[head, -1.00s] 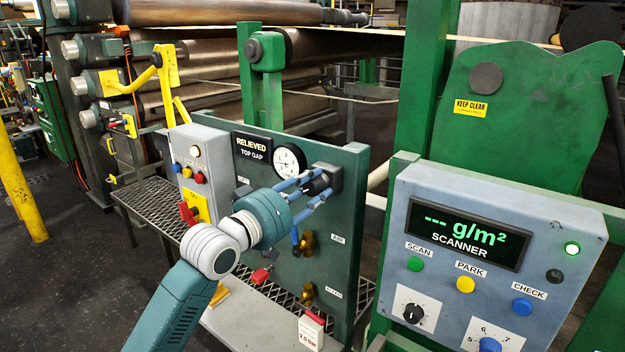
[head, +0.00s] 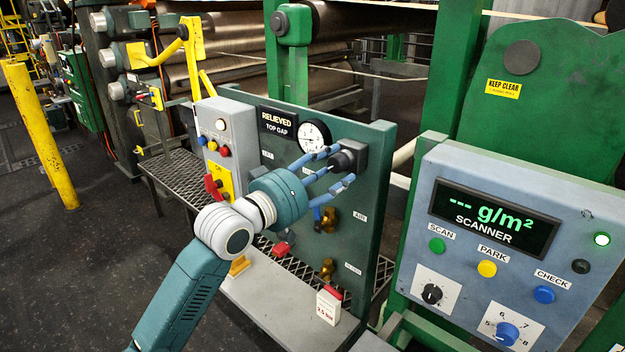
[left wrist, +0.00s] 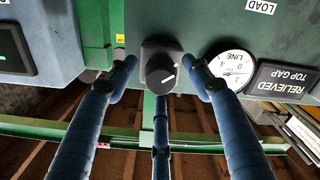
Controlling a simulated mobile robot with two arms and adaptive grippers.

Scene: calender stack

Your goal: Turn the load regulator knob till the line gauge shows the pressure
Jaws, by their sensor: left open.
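The load regulator knob (head: 346,160) is a black round knob on a square dark base near the upper right of the green panel. My right gripper is not in view.
A "RELIEVED TOP GAP" sign (head: 278,123) is beside the gauge. Brass fittings (head: 328,220) sit below the knob. A white and red "2.5 bar" block (head: 328,305) stands on the grey shelf. The scanner box (head: 520,230) is at right, and a grey box with buttons (head: 226,140) at left.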

